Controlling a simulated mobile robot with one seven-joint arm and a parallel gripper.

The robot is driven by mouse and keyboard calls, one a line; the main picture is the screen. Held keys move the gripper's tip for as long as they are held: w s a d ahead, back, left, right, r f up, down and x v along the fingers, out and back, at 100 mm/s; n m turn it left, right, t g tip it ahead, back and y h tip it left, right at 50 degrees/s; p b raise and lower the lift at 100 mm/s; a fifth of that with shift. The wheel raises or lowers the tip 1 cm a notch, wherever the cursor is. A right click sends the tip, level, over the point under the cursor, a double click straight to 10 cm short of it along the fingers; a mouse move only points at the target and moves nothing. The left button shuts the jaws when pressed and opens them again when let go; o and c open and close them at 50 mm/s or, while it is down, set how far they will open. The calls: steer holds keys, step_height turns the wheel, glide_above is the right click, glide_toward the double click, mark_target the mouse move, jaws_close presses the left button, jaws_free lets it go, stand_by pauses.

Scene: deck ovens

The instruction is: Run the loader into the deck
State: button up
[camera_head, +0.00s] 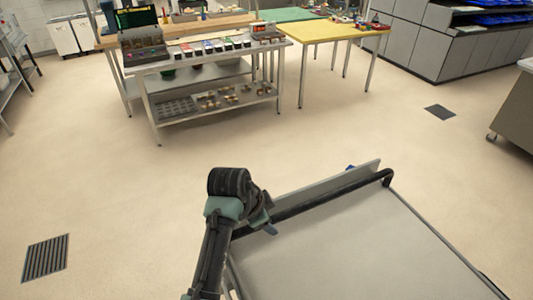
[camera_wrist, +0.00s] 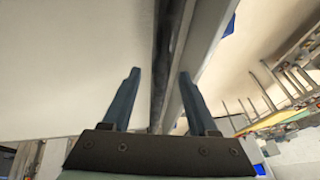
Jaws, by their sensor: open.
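The loader (camera_head: 345,245) is a wide, flat grey surface at the lower right of the head view. A black handle bar (camera_head: 325,199) runs across its far end, with an upright grey strip just behind it. My gripper (camera_head: 268,216) is at the left part of this bar. In the wrist view, my gripper (camera_wrist: 158,74) is open, and the dark bar (camera_wrist: 168,45) passes between its two blue-grey fingers. I cannot tell whether either finger touches the bar. The oven deck is not visible in either view.
A steel work table (camera_head: 205,58) with small containers stands at the back. A yellow-topped table (camera_head: 330,31) is beside it. Grey cabinets (camera_head: 410,45) stand at the back right, and a steel unit (camera_head: 510,115) at the right edge. The floor between is clear, with flat drain grates (camera_head: 46,258).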

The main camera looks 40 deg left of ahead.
jaws_close()
stand_by(1.4)
